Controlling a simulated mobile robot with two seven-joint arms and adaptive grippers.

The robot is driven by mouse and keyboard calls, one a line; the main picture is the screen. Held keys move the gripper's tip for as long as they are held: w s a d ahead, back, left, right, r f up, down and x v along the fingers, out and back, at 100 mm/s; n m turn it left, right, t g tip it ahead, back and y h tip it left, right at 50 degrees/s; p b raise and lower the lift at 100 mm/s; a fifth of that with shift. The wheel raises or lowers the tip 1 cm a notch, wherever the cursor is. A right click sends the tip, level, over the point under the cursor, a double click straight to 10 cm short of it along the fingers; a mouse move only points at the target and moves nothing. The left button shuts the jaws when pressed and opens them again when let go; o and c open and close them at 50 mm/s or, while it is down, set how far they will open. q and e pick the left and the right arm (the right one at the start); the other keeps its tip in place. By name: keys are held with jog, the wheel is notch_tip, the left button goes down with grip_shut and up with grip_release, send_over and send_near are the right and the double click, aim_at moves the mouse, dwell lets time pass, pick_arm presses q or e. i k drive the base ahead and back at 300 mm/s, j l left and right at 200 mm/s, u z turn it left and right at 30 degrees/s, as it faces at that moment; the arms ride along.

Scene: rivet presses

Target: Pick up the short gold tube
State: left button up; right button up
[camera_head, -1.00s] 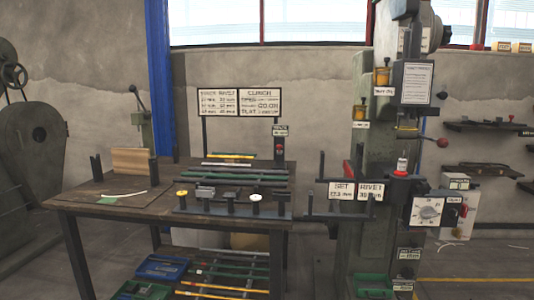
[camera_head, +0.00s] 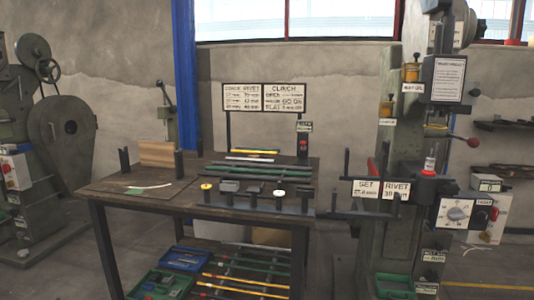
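A short yellow-gold tube (camera_head: 256,151) lies at the back of the wooden table, above a light grey tube and several green and dark tubes (camera_head: 235,170) on the rack. Longer gold-orange tubes (camera_head: 247,281) lie among others on the shelf below the table. At this size I cannot tell for sure which one the task names. Neither of my grippers shows in the view.
The table (camera_head: 150,200) holds a row of dark stands with knobs (camera_head: 278,193) along its front and a sign board (camera_head: 263,97) behind. Blue (camera_head: 185,258) and green bins (camera_head: 160,284) sit below. A rivet press (camera_head: 400,150) stands close on the right; floor shows at left.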

aim_at(252, 154)
jog(key=i+j, duration=0.75)
jog(key=j, duration=0.1)
